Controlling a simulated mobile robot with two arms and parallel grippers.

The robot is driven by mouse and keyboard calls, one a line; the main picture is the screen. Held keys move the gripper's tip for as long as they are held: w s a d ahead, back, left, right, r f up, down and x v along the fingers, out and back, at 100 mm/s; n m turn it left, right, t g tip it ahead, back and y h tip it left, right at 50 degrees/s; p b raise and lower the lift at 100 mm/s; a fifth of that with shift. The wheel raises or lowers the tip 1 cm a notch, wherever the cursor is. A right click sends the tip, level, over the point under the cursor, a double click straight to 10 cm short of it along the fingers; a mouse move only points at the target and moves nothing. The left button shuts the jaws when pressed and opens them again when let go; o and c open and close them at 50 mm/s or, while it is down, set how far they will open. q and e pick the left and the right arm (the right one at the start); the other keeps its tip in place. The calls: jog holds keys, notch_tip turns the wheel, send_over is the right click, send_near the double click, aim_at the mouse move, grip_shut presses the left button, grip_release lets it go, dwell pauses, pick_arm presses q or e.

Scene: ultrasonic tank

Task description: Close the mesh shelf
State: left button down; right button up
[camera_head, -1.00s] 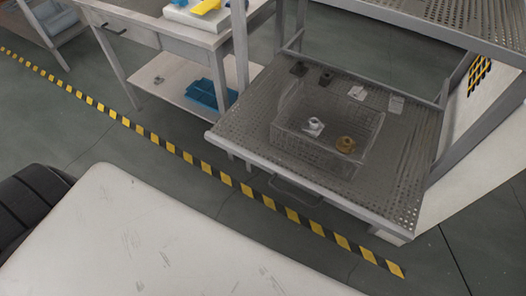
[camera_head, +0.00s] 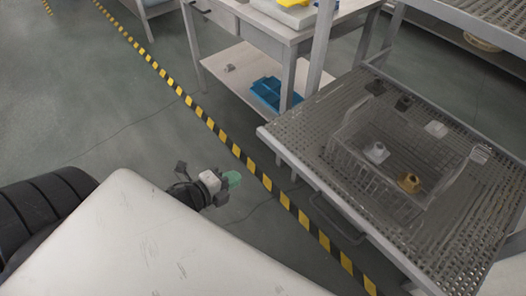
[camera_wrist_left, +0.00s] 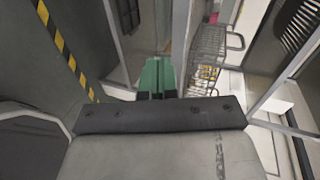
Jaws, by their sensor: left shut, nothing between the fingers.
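The mesh shelf (camera_head: 300,140) is a grey perforated tray, pulled out of its metal rack at the right of the head view. A dark bar handle (camera_head: 337,222) hangs at its front edge. My left gripper (camera_head: 233,180), with green fingertips, is just beyond my white base, to the left of the shelf front and apart from it. Its green fingers also show in the left wrist view (camera_wrist_left: 157,77), closed together and empty. My right gripper is not in view.
A clear mesh basket (camera_head: 352,166) stands on the shelf, with a white part (camera_head: 376,152) and a brass part (camera_head: 409,182) inside. A workbench (camera_head: 268,30) with a blue bin (camera_head: 275,94) on its lower board stands behind. Yellow-black tape (camera_head: 237,152) crosses the open floor.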

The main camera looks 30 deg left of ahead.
pick_arm(q)
notch_tip(320, 180, up, 2)
jog(key=m, duration=0.1)
send_near(280, 153)
jog(key=shift+h, duration=0.4)
jog(key=x, duration=0.5)
jog(key=shift+w+a+f, duration=0.2)
jog(key=shift+w+f, duration=0.15)
jog(key=shift+x, duration=0.8)
jog(key=shift+r, duration=0.2)
